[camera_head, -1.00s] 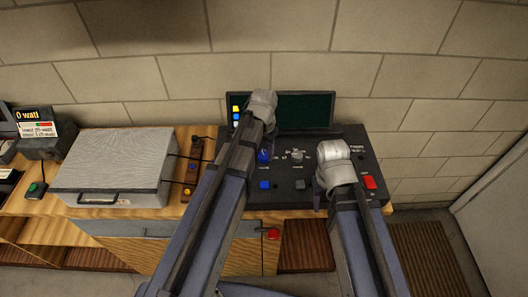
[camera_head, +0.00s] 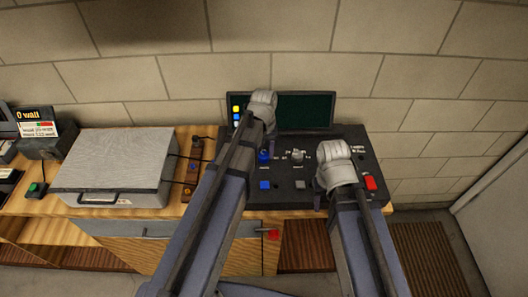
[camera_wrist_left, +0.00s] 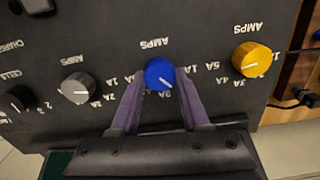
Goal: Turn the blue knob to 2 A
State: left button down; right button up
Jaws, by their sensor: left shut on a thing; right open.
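The blue knob (camera_wrist_left: 159,72) sits on the black panel (camera_wrist_left: 110,30), under an upside-down AMPS label in the left wrist view. Its white pointer line points down and slightly right there, toward a small label I cannot read for certain. In the head view, the blue knob (camera_head: 264,157) shows just below my left gripper. My left gripper (camera_wrist_left: 160,78) is shut on the blue knob, one purple finger on each side. My right gripper (camera_head: 325,196) is open over the right part of the panel; its fingers are mostly hidden by its wrist.
A yellow knob (camera_wrist_left: 252,59) and a grey knob (camera_wrist_left: 78,88) flank the blue one in the left wrist view. A blue square button (camera_head: 265,184), a grey button (camera_head: 300,184) and a red switch (camera_head: 370,182) lie on the panel. A grey case (camera_head: 115,160) stands left.

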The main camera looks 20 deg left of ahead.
aim_at(264, 154)
pick_arm(q)
jog(key=shift+c, duration=1.9)
grip_release()
jog(key=shift+r, duration=0.1)
notch_tip(264, 154, up, 8)
jog(key=p, duration=0.8)
jog(key=shift+f, duration=0.2)
